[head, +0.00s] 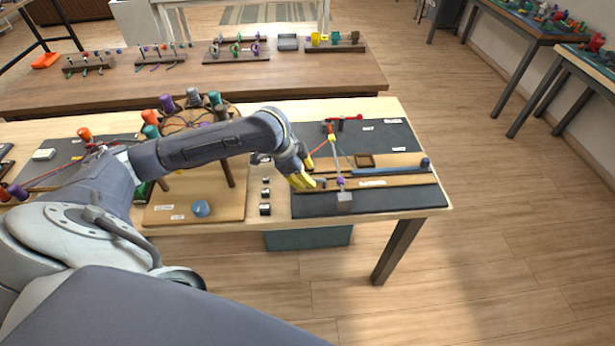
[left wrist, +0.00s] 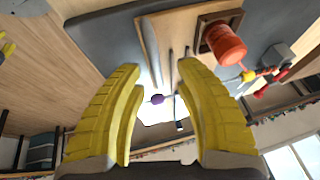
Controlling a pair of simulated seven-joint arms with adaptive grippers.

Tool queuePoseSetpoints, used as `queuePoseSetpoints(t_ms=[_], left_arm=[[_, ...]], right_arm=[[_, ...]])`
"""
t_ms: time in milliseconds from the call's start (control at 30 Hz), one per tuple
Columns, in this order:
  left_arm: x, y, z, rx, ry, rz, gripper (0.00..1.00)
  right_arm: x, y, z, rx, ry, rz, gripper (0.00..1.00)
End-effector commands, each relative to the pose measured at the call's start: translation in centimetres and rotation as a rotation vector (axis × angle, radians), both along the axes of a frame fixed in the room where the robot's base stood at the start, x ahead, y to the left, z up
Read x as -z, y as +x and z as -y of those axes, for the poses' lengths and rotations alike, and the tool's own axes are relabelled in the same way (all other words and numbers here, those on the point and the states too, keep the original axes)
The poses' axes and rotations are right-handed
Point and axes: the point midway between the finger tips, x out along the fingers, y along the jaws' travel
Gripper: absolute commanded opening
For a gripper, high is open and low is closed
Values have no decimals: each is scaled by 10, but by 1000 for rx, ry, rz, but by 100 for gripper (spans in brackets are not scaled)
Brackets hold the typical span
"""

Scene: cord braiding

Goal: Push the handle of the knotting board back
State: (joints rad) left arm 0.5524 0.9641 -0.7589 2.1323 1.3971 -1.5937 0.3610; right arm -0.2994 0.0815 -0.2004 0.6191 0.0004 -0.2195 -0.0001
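The knotting board (head: 395,137) is a dark board at the right end of the near table, with wooden strips, a wooden square frame (head: 365,160) and stretched cords. I cannot tell which is the handle. My left gripper (head: 309,172) has yellow fingers, spread and empty, over the board's left part. My right gripper is out of view.
A purple bead (head: 340,182) and a grey block (head: 344,196) sit at the board's front. A round stand with coloured bobbins (head: 193,98) stands left, partly behind my arm. Small black blocks (head: 265,209) lie beside the board. Floor is clear right of the table.

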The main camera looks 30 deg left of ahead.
Motion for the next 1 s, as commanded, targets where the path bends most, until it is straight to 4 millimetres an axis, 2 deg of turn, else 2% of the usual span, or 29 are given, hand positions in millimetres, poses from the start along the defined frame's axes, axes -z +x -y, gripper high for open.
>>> queuePoseSetpoints(t_ms=[300, 500, 700, 1000], left_arm=[[-52, -20, -13, 2, 2, 3, 34], [-76, -30, -19, 0, 3, 2, 34], [-89, -36, -22, 0, 2, 1, 34], [-93, -38, -22, 0, 1, -1, 34]], right_arm=[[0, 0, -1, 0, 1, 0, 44], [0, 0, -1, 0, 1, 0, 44], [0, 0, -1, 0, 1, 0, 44], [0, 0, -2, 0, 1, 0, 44]])
